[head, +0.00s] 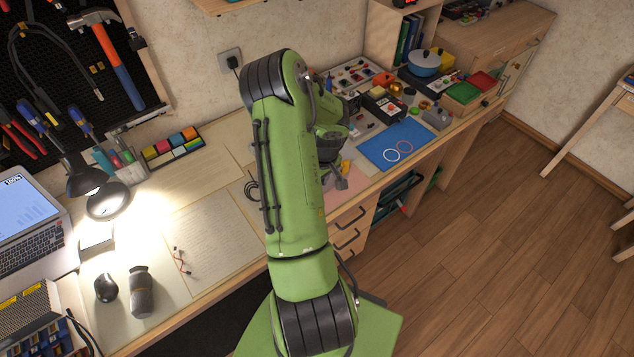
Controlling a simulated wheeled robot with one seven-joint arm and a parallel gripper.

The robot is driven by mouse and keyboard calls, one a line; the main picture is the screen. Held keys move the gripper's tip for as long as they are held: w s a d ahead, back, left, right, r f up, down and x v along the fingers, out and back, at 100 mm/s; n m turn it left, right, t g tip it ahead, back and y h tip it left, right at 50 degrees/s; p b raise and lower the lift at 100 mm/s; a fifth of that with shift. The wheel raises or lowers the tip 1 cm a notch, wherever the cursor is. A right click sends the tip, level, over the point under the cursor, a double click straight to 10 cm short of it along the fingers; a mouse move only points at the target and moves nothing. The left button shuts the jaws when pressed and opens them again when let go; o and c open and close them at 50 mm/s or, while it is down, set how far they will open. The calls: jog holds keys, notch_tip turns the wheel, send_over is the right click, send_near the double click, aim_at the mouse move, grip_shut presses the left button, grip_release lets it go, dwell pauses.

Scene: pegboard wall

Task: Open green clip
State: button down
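I cannot pick out a green clip for certain in the head view. My green arm crosses the middle of the picture and hides part of the desk behind it. The end of my arm, with my gripper (340,181), shows small and partly hidden just right of the arm, over a pink sheet (366,181) on the desk. Its fingers are too small to tell whether they are open or shut, or whether they hold anything.
A blue mat (381,159) with two rings lies right of my gripper, with many small parts behind it. A pegboard (66,45) with a hammer (104,50) hangs at the upper left. A lamp (84,181) and laptop (27,217) stand left. Open floor lies right.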

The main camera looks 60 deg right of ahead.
jog(key=s+f+t+h+b, duration=0.1)
jog(key=t+b, duration=0.1)
jog(key=b, duration=0.4)
jog(key=s+a+t+h+b, duration=0.1)
jog(key=t+b, duration=0.1)
jog(key=b, duration=0.4)
jog(key=s+f+t+b, duration=0.1)
jog(key=s+t+b, duration=0.1)
jog(key=b, duration=0.4)
jog(key=shift+a+f+h+b, duration=0.3)
jog(key=shift+a+h+b, duration=0.05)
jog(key=shift+a+h, duration=0.05)
jog(key=shift+r+t+b, duration=0.1)
jog(key=shift+t+b, duration=0.2)
jog(key=c, duration=1)
grip_release()
jog(key=p+v, duration=0.3)
jog(key=v, duration=1.2)
jog(key=shift+s+a+r, duration=0.2)
jog(key=shift+s+r, duration=0.05)
